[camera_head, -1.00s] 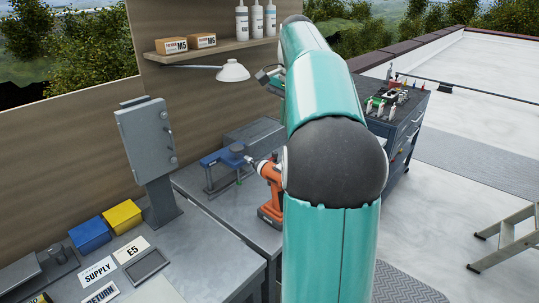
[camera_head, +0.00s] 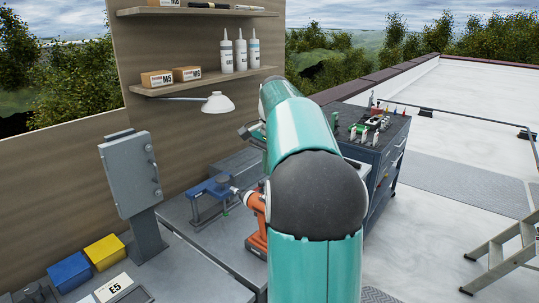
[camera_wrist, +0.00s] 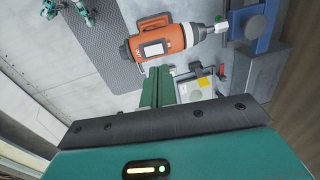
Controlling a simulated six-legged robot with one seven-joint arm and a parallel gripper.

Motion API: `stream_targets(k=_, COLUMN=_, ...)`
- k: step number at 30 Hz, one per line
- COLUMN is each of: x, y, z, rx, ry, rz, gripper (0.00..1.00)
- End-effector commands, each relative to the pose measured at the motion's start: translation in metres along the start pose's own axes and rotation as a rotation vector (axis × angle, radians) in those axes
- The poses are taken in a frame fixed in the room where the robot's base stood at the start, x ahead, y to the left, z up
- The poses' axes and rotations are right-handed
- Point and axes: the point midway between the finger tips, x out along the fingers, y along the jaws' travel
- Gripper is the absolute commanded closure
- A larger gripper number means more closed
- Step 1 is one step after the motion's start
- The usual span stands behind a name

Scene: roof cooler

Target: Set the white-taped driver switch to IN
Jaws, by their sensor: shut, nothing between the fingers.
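An orange driver (camera_head: 256,219) stands on the bench, partly hidden behind my arm in the head view. Its front end points at a blue bench fixture (camera_head: 212,187). In the wrist view the orange driver (camera_wrist: 160,43) lies across the top with a pale label on its side, and a small white piece (camera_wrist: 221,27) shows by its front end next to the blue fixture (camera_wrist: 262,28). The head view hides my gripper behind my arm.
A grey switch box (camera_head: 130,174) on a post, blue and yellow bins and an E5 label are at the left. A lamp (camera_head: 217,103) hangs over the bench. A dark tool cart (camera_head: 378,150) stands behind my arm. A stepladder (camera_head: 505,255) is at the right.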

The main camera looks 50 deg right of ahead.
Motion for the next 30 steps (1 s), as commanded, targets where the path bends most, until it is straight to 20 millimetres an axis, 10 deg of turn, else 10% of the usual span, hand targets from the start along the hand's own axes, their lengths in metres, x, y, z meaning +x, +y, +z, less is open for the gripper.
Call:
stream_targets(k=12, x=0.071, y=0.0, z=-0.001, rx=0.001, ry=0.0, rz=0.001, gripper=1.0)
stream_targets(k=30, x=0.082, y=-0.003, z=0.0, rx=-0.002, ry=-0.002, rz=0.03, gripper=1.0)
